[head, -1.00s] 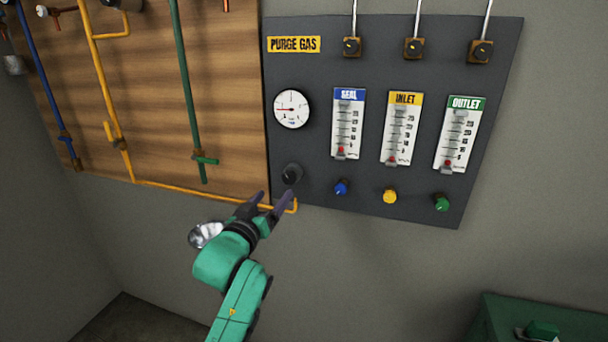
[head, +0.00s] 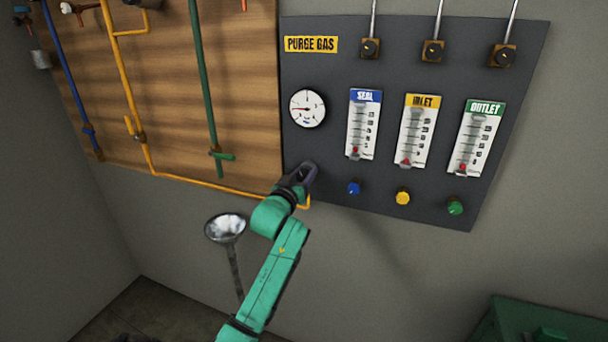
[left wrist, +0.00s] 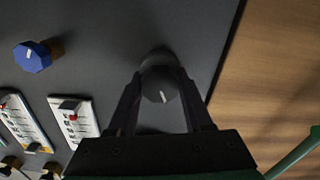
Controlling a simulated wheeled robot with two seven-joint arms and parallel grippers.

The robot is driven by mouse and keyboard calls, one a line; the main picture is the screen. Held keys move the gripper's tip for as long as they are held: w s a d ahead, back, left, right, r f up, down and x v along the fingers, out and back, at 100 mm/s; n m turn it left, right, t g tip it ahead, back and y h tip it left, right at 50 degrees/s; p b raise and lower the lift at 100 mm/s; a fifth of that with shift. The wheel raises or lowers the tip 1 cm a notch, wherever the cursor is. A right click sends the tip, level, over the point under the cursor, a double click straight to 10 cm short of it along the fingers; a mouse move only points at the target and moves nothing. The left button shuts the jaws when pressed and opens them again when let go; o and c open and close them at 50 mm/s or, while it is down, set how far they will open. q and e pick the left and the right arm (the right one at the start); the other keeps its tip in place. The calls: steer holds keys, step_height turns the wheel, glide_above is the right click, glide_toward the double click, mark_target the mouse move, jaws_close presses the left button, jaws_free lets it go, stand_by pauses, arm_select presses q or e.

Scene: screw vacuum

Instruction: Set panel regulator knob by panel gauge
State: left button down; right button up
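The panel gauge (head: 307,108) is a round white dial on the dark panel (head: 335,60); its red needle points left. The regulator knob is black, below the gauge, and hidden behind my left gripper (head: 308,172) in the head view. In the left wrist view the regulator knob (left wrist: 159,82) shows between the two fingers of my left gripper (left wrist: 160,78), with a white mark on its face. The fingers are apart, one on each side of the knob; whether they press on it I cannot tell. My right gripper is not in view.
Blue (head: 354,188), yellow (head: 403,198) and green (head: 455,207) knobs sit right of my gripper, below three flow meters. A yellow pipe (head: 215,186) runs along the wooden board's lower edge. A metal funnel (head: 226,228) stands below left.

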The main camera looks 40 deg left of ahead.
arm_select(q)
steer(key=shift+m, duration=0.9)
steer(key=m+p, duration=0.1)
steer(key=m, duration=0.7)
steer(key=shift+d+m+p, duration=0.1)
steer(key=shift+m+p, duration=0.2)
steer(key=shift+p, duration=0.05)
steer(key=shift+f+m, duration=0.15)
steer(key=shift+m, duration=1.15)
steer(key=shift+c, duration=1.5)
jaws_free()
